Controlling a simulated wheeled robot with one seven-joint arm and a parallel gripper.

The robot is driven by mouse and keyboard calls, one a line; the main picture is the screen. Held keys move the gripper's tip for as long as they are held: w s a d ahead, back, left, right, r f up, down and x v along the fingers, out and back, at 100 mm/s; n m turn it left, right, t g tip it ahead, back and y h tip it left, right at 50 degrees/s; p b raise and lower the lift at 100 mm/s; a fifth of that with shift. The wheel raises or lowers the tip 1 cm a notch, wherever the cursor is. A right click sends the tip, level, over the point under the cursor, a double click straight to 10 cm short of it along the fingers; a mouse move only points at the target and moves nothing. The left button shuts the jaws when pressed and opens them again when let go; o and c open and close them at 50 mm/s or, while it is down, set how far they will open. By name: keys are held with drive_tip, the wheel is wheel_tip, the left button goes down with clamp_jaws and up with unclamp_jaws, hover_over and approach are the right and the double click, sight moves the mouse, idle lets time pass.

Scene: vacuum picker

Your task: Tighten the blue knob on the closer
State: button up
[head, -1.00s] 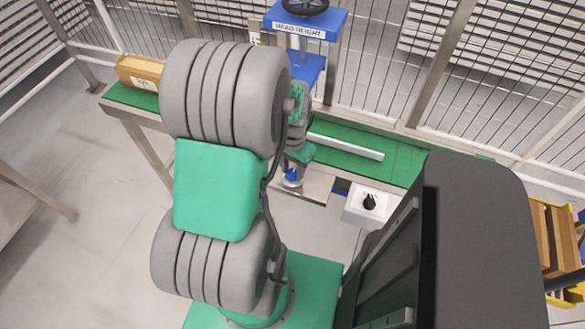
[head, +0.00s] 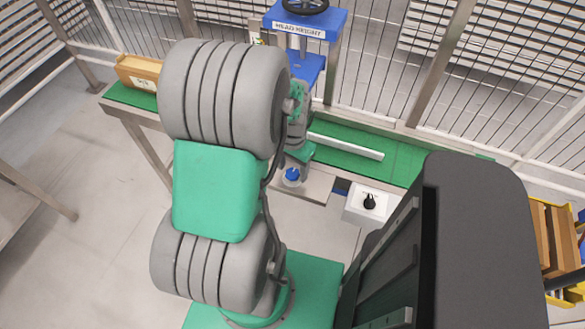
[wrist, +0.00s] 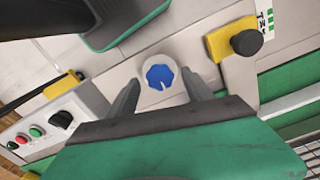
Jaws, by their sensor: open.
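The blue knob (wrist: 160,77) has a white pointer line and sits in a round pale collar on a light metal plate. It also shows in the head view (head: 292,174), just below my gripper. My gripper (wrist: 162,80) is open, with one dark finger on each side of the knob and collar. Gaps show between the fingers and the collar, so it holds nothing. The closer (head: 305,22) is a blue machine with a "HEAD HEIGHT" label and a black handwheel on top. My arm hides part of it.
A white control box (head: 368,203) with a black dial stands right of the knob; the wrist view shows its coloured buttons. A black button on a yellow block (wrist: 245,42) is near the knob. A green bench strip with a pale rail (head: 345,146) runs behind. Wire fencing encloses the back.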

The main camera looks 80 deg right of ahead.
sight(293, 173)
wheel_tip(293, 173, up, 8)
drive_tip(key=shift+f, duration=0.25)
